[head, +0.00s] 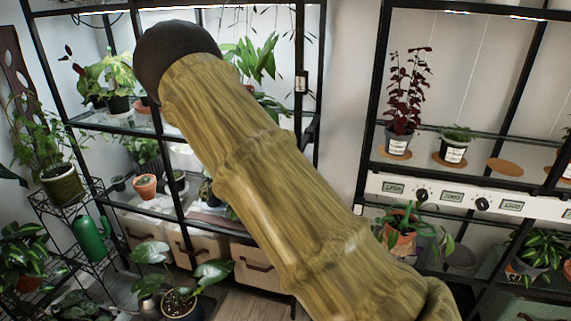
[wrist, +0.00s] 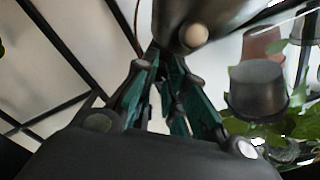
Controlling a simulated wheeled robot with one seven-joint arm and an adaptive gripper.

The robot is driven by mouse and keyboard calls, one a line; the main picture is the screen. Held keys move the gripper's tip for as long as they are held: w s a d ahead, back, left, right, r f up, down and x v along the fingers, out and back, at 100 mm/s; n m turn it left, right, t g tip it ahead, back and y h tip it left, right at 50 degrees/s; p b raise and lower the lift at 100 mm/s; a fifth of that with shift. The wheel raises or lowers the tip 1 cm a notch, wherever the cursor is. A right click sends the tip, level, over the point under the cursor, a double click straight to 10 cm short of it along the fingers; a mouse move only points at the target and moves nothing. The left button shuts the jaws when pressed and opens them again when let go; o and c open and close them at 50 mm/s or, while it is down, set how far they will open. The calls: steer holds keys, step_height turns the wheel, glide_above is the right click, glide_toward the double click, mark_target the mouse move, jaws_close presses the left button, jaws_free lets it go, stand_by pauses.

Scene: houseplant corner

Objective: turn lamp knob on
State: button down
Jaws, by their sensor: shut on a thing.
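In the head view a white strip (head: 372,184) runs along the right rack's shelf edge, carrying small label panels and two dark round knobs, a left one (head: 421,195) and a right one (head: 482,204). I cannot tell which is the lamp knob. My gripper does not show in the head view. In the wrist view my gripper (wrist: 170,65) has dark green fingers drawn together at the tips. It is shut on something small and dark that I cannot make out. A dark rounded body with a pale round button (wrist: 193,36) is close above the fingertips.
A large bamboo-textured shape with a dark cap hides the middle of the head view. A dark red plant (head: 403,90) stands above the strip, an orange pot (head: 398,241) below. The wrist view shows a grey pot (wrist: 258,90) and leaves at right.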

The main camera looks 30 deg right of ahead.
steer(key=shift+a+m+b, duration=0.15)
steer(key=shift+m+b, duration=4.65)
steer(key=shift+m, duration=1.2)
steer(key=c, duration=1.7)
jaws_free()
steer(key=shift+w, duration=0.1)
